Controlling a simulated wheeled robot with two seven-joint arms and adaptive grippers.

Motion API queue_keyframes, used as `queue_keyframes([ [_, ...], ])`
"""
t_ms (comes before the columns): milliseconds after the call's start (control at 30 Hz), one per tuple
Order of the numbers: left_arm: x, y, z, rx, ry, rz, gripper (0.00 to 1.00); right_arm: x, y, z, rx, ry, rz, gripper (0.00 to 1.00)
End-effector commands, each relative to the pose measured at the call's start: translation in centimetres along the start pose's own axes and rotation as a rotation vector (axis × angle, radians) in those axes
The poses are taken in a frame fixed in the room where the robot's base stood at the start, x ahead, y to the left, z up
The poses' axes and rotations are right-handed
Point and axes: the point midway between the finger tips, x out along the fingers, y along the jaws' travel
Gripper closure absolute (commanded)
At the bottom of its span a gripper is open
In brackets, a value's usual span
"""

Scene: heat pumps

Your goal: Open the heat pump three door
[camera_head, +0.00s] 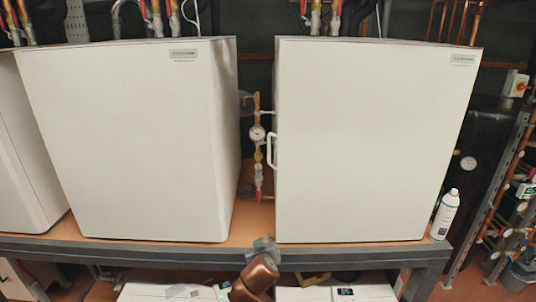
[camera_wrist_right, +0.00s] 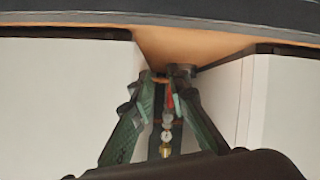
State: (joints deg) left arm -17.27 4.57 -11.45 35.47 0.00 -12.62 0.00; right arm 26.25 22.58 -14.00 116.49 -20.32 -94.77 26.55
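A white heat pump cabinet (camera_head: 370,140) stands on the shelf at the right in the head view. It has a white handle (camera_head: 272,151) on its left edge, and its front looks closed. A second white heat pump cabinet (camera_head: 130,140) stands left of it and also looks closed. The number labels are too small to read. My right gripper (camera_head: 263,241) is low at the shelf's front edge, below the gap between the two cabinets and apart from the handle. In the wrist view, its green fingertips (camera_wrist_right: 167,74) lie close together; their true gap is unclear. My left gripper is out of view.
A third white cabinet (camera_head: 25,160) is cut off at the left. A gauge and valve pipe (camera_head: 257,140) stands between the cabinets. A white spray bottle (camera_head: 445,214) stands at the right end of the shelf (camera_head: 340,258). White units (camera_head: 165,292) sit below. Pipes line the right side.

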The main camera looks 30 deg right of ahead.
Motion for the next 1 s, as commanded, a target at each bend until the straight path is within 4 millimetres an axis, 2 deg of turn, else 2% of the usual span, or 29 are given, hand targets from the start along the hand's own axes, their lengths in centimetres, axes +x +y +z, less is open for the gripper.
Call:
queue_keyframes([
  [33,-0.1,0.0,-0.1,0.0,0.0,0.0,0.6,-0.8,0.6,-3.2,0.024,0.043,0.022,0.84],
  [167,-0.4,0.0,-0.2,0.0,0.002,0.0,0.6,-3.5,2.5,-11.2,0.106,0.155,0.088,0.84],
  [200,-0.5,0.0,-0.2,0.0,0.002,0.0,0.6,-4.6,3.3,-13.9,0.136,0.192,0.109,0.84],
  [300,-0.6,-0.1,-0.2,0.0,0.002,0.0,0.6,-8.0,5.4,-20.1,0.221,0.288,0.163,0.84],
  [400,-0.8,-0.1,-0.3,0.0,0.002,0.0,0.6,-11.0,7.3,-24.6,0.295,0.362,0.204,0.84],
  [500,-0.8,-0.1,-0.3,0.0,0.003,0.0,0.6,-13.1,8.6,-27.2,0.344,0.409,0.228,0.84],
  [633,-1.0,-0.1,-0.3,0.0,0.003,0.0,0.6,-14.1,9.5,-28.7,0.373,0.434,0.244,0.84],
  [767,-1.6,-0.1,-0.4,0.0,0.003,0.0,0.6,-13.1,10.1,-29.4,0.375,0.436,0.248,0.84],
  [1000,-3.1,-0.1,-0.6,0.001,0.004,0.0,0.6,-9.8,11.3,-30.8,0.374,0.435,0.247,0.84],
])
